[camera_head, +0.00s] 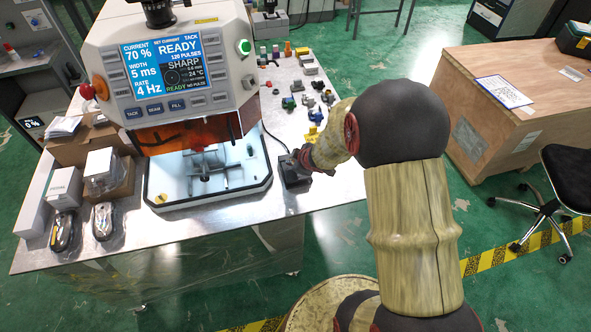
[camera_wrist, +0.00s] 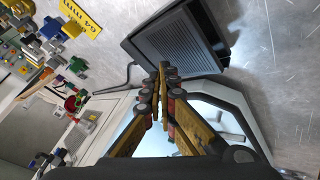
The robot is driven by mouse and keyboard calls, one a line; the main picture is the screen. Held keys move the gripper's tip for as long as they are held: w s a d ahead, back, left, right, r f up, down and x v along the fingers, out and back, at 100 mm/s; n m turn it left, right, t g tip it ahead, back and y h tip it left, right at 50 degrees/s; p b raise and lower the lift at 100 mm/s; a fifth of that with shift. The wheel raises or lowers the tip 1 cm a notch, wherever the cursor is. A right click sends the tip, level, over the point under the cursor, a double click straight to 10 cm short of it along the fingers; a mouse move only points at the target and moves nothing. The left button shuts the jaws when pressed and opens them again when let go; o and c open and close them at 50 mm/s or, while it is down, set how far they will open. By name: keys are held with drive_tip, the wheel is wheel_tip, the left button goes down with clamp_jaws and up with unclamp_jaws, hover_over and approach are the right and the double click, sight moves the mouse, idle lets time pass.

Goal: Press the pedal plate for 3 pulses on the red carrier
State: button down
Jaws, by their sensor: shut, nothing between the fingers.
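The dark pedal (camera_head: 291,172) lies on the metal table to the right of the machine. In the wrist view its ribbed plate (camera_wrist: 176,45) faces me, with a cable running off to the left. My gripper (camera_wrist: 165,68) is shut and empty, with its fingertips at the near edge of the pedal; I cannot tell whether they touch it. In the head view my gripper (camera_head: 300,158) is just above the pedal and partly hides it. The machine's screen (camera_head: 163,68) reads READY, 70 %, 5 ms, 4 Hz.
The machine (camera_head: 221,75) stands left of my gripper, with its white base (camera_head: 160,201) close by. Coloured small parts (camera_head: 313,135) lie behind the pedal. Boxes (camera_head: 65,187) and packaged mice stand at the left. A wooden crate (camera_head: 527,95) is at the right.

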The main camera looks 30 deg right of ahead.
drive_tip(key=shift+f, duration=0.15)
drive_tip(key=shift+f+b, duration=0.25)
drive_tip(key=shift+b, duration=0.1)
drive_tip(key=shift+s+f+b, duration=0.2)
drive_tip(key=shift+f+b, duration=0.4)
drive_tip(key=shift+f, duration=0.15)
idle(0.8)
drive_tip(key=shift+a, duration=0.1)
drive_tip(key=shift+w+r+p, duration=0.15)
drive_tip(key=shift+r+p, duration=0.95)
drive_tip(key=shift+r, duration=0.15)
drive_tip(key=r+p, duration=0.5)
drive_tip(key=shift+w, duration=0.25)
drive_tip(key=shift+f, duration=0.1)
